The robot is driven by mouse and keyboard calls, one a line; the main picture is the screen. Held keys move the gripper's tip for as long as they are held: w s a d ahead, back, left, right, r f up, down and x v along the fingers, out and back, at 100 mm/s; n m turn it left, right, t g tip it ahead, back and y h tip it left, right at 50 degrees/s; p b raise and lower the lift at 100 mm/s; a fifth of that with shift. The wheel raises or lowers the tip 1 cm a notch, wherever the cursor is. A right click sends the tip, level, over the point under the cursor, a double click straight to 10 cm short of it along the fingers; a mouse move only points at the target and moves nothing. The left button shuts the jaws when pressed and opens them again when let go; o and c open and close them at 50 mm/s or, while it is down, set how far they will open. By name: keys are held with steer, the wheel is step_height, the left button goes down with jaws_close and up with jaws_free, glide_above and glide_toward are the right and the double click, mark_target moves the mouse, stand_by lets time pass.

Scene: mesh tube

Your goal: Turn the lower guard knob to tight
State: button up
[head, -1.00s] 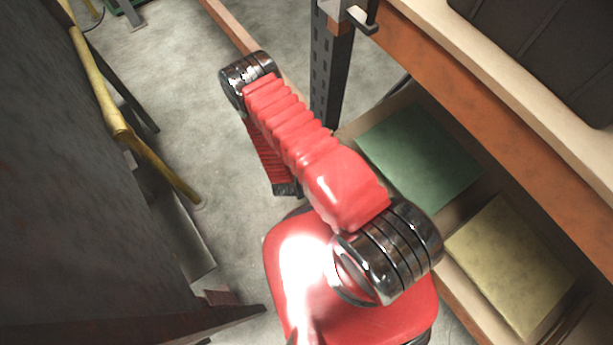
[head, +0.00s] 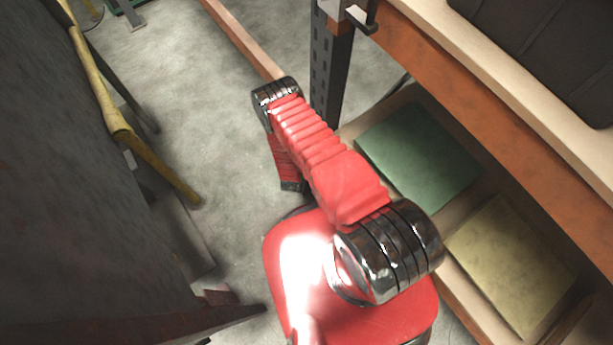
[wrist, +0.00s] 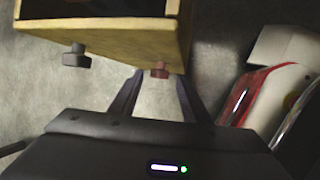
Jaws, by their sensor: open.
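In the wrist view, a small red knob (wrist: 160,70) sticks out from the lower edge of a yellowish, worn panel (wrist: 120,37). A dark knob (wrist: 77,56) sits on the same edge further left. I cannot tell from the look which one is the lower guard knob, nor read any tight mark. My gripper (wrist: 159,76) is open, and its two dark fingers point toward the panel edge. The red knob appears between the fingertips. I cannot tell whether they touch it. The head view shows my red arm but not the gripper or the knobs.
In the head view, a shelf (head: 500,110) with an orange edge runs along the right. Green (head: 420,155) and yellow (head: 510,265) slabs lie below it. A dark upright post (head: 330,75) stands near my arm. A yellow pipe (head: 110,105) is at left. Concrete floor (head: 205,130) lies between.

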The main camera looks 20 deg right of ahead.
steer(key=shift+x, duration=1.55)
steer(key=c, duration=1)
steer(key=shift+c, duration=0.2)
steer(key=shift+s+t, duration=0.25)
steer(key=shift+t, duration=0.15)
steer(key=shift+s+d+f+m+t+y, duration=0.1)
steer(key=shift+m+t+y, duration=0.1)
steer(key=shift+t, duration=0.6)
steer(key=shift+s+d+f+m+t+y, duration=0.1)
steer(key=shift+s+m+t+y, duration=0.1)
steer(key=shift+t, duration=0.6)
steer(key=shift+s+f+m+t+y, duration=0.1)
steer(key=shift+m+t, duration=0.1)
steer(key=shift+t, duration=0.6)
steer(key=o, duration=1)
steer(key=shift+w, duration=0.1)
